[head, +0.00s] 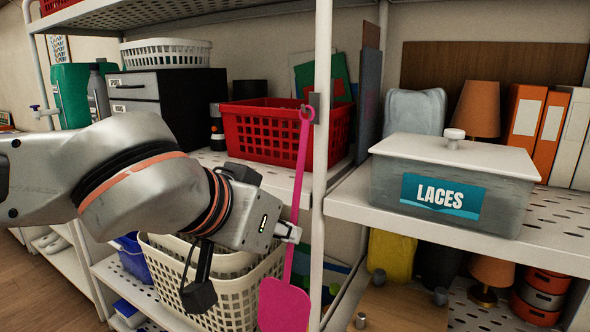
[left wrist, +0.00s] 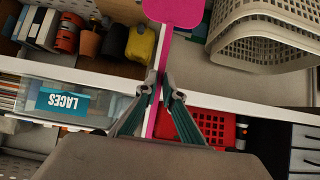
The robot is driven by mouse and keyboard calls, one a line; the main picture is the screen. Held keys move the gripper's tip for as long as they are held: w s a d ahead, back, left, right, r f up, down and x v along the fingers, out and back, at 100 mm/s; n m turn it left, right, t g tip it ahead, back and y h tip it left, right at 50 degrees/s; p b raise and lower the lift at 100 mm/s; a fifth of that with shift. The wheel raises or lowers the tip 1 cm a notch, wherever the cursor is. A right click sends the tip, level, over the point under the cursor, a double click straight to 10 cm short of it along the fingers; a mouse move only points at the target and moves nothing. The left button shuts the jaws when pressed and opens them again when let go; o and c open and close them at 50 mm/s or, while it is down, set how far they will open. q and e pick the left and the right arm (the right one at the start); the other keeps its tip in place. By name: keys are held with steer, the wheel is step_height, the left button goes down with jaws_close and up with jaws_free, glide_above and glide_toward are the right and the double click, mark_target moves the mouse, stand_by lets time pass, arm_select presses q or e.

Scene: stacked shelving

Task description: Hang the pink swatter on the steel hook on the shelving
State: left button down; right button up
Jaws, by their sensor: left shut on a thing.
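The pink swatter (head: 300,170) hangs upright, its broad paddle (head: 284,305) at the bottom and its looped end (head: 307,113) at the top. The steel hook (head: 315,106) is a small grey piece on the white shelving post. The loop appears right beside the hook; I cannot tell whether it is around it or in front of it. My left gripper (head: 288,232) is shut on the swatter's shaft, above the paddle. In the left wrist view the fingers (left wrist: 164,90) close around the pink shaft, with the paddle (left wrist: 175,12) at the top edge. My right gripper is not in view.
The white post (head: 321,200) stands just right of the swatter. A red basket (head: 275,133) is behind it, and cream baskets (head: 225,295) are below my arm. A lidded LACES box (head: 450,185) sits on the right shelf.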

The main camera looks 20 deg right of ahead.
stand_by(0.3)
arm_select(q)
steer(key=c, duration=2.1)
jaws_free()
steer(key=v, duration=1.2)
